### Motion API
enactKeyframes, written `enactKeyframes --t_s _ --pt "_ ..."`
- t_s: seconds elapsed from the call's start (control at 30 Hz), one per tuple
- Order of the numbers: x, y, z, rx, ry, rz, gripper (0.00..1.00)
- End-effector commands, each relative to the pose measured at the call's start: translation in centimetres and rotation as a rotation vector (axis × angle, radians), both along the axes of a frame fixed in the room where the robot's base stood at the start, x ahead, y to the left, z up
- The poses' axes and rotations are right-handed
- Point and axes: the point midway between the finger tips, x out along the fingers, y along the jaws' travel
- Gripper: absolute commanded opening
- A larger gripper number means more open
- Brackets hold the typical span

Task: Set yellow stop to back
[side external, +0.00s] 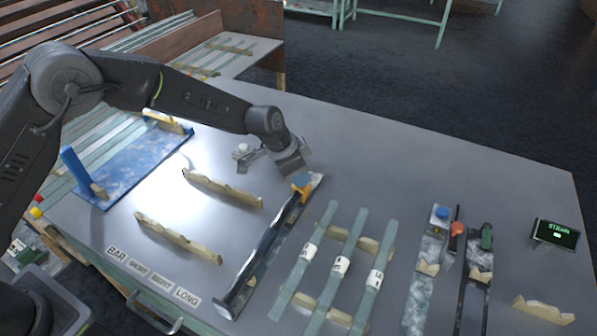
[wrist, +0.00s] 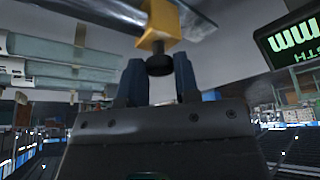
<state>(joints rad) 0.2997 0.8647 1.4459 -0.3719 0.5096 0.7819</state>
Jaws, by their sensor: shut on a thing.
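The yellow stop (side external: 302,183) sits at the far end of a long dark rail (side external: 262,248) in the side external view. My gripper (side external: 298,174) is at the stop, reaching it from above and behind. In the wrist view the yellow stop (wrist: 157,25) carries a black knob (wrist: 159,64) that lies between the two blue-tipped fingers of my gripper (wrist: 159,82). The fingers are shut on the stop by this knob. The stop's seat on the rail is partly hidden in the side external view.
Pale glass bars (side external: 343,270) lie across wooden supports right of the rail. Notched wooden rests (side external: 222,188) stand to its left, near a blue board (side external: 135,165). Fixtures with blue, orange and green knobs (side external: 442,213) and a small display (side external: 556,234) are at the right.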

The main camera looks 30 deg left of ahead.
Motion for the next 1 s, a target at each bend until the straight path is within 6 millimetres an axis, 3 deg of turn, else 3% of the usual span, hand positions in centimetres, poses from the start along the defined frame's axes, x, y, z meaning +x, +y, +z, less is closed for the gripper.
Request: enactKeyframes --t_s 0.23,0.6,1.0 --pt "0.5 0.0 0.0 0.000 0.000 0.000 0.00" --pt "4.5 -0.1 0.0 -0.003 -0.001 -0.001 0.00" --pt "5.1 -0.1 0.0 -0.004 -0.007 0.002 0.00"
